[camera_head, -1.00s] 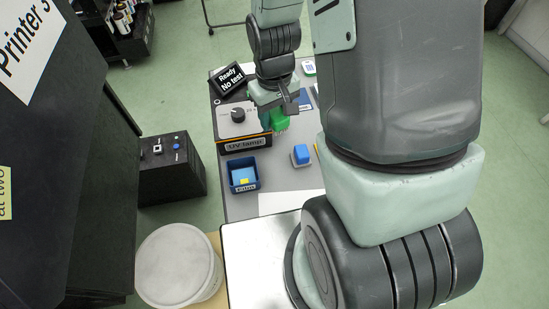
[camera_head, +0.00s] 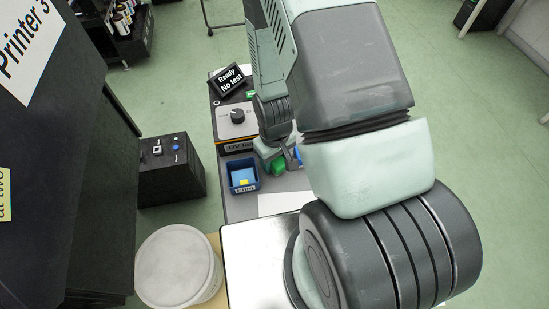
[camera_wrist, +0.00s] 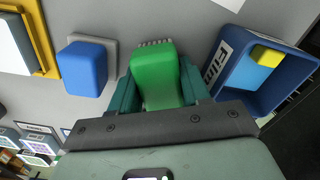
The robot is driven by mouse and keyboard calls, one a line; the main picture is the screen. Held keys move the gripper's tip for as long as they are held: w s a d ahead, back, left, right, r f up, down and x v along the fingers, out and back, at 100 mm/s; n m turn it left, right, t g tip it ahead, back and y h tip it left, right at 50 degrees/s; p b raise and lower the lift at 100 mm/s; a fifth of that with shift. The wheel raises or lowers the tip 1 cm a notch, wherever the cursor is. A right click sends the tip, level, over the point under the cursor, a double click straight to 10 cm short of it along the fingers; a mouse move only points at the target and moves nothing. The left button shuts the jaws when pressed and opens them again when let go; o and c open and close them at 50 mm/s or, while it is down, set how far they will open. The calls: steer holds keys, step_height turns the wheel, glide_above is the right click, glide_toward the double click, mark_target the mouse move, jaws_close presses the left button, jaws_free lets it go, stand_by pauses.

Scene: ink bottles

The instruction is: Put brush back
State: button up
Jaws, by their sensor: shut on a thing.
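A green brush (camera_wrist: 156,75) with a row of short bristles at its far end is between the fingers of my gripper (camera_wrist: 161,90) in the wrist view. My gripper is shut on it. In the head view the green brush (camera_head: 281,174) shows below my gripper (camera_head: 280,160), beside the blue block. I cannot tell whether the bristles touch the table.
A blue block (camera_wrist: 83,68) on a grey base is left of the brush in the wrist view. A labelled blue bin (camera_head: 243,187) holds a yellow and light-blue piece. The UV lamp box (camera_head: 236,122) and a black sign (camera_head: 229,80) stand behind.

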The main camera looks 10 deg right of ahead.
steer(key=shift+f, duration=0.15)
steer(key=o, duration=0.8)
steer(key=shift+o, duration=0.2)
step_height(320, 180, up, 32)
steer(key=d+m+t, duration=0.2)
steer(key=t, duration=0.1)
steer(key=s+r+m+t, duration=0.2)
steer(key=s+r, duration=0.8)
steer(key=r, duration=0.2)
steer(key=shift+s+t, duration=0.3)
steer(key=shift+s, duration=0.1)
